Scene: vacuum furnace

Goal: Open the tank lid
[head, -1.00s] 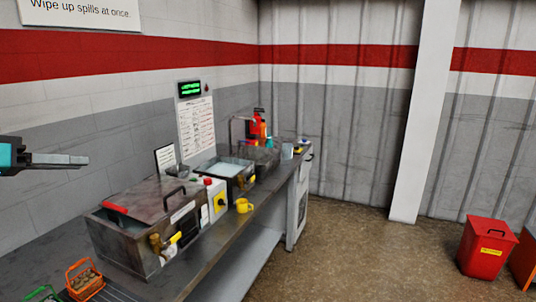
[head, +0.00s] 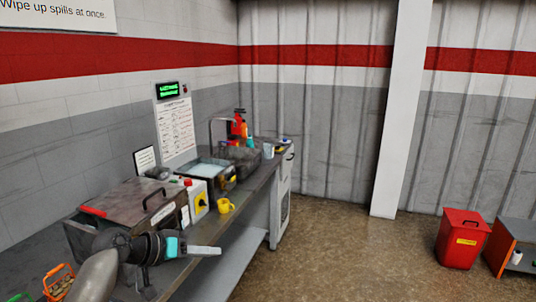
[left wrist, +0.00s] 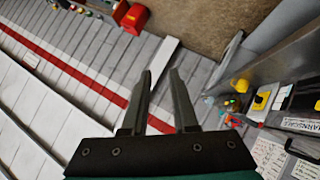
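The metal tank (head: 78,238) stands on the bench at the left of the head view. Its flat brownish lid (head: 125,202) lies shut on top, with a dark arched handle (head: 159,192) and a red grip (head: 93,211) at its left edge. My left gripper (head: 212,250) is in front of the tank, to the right of and lower than the lid in the picture, touching nothing that I can see. My left arm hides much of the tank's front. In the left wrist view the two fingers (left wrist: 160,75) are apart with nothing between them. My right gripper is out of view.
An orange basket (head: 58,284) sits at the near left. A red bin (head: 462,238) stands on the floor; the floor between is clear.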

